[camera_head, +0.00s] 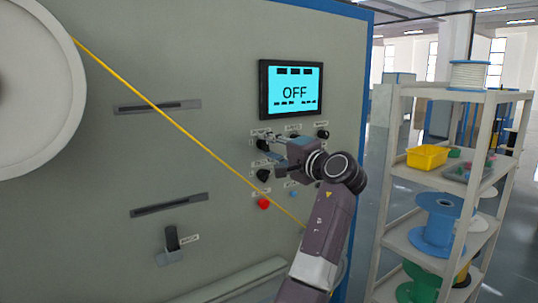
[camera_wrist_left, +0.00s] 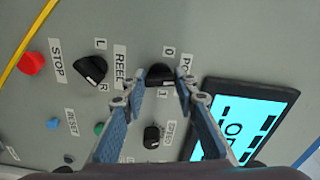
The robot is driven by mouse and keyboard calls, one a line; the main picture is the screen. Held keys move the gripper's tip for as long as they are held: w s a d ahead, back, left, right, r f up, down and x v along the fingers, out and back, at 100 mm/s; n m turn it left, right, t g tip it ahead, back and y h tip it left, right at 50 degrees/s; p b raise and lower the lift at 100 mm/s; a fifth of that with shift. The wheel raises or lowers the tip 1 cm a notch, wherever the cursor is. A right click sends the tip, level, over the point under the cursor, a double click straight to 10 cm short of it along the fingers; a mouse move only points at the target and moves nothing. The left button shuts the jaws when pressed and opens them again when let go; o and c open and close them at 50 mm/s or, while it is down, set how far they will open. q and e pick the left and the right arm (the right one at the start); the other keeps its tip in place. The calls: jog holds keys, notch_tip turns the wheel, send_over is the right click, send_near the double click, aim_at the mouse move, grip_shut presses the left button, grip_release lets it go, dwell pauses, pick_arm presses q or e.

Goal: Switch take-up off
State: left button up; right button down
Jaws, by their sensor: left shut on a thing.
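My left gripper (camera_head: 265,142) is at the upper left knob of the control panel, below the screen. In the left wrist view its two blue-padded fingers (camera_wrist_left: 162,88) close around a black rotary knob (camera_wrist_left: 160,72), marked 0 and 1, beside a partly hidden label starting "PO". The exact angle of the knob is hard to tell. The screen (camera_head: 292,90) reads OFF in large letters on cyan. It also shows in the left wrist view (camera_wrist_left: 238,118), partly hidden by a finger. My right gripper is in neither view.
Near the held knob are a REEL knob (camera_wrist_left: 90,69), another black knob (camera_wrist_left: 152,136), a red STOP button (camera_wrist_left: 33,63) and a blue RESET button (camera_wrist_left: 53,124). A yellow cable (camera_head: 190,133) runs diagonally from the white reel (camera_head: 35,90) across the panel. A shelf (camera_head: 405,235) stands at right.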

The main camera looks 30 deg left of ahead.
pick_arm(q)
jog(key=n+b, duration=0.2)
jog(key=n, duration=0.2)
jog(key=shift+f, duration=0.2)
jog(key=shift+n+b, duration=0.7)
jog(key=shift+n, duration=0.6)
jog(key=o, duration=1.2)
jog(key=shift+r, duration=0.1)
jog(key=shift+c, duration=0.2)
jog(key=shift+d, duration=0.15)
jog(key=v, duration=1.1)
jog(key=shift+s+d, duration=0.15)
jog(key=shift+d, duration=0.25)
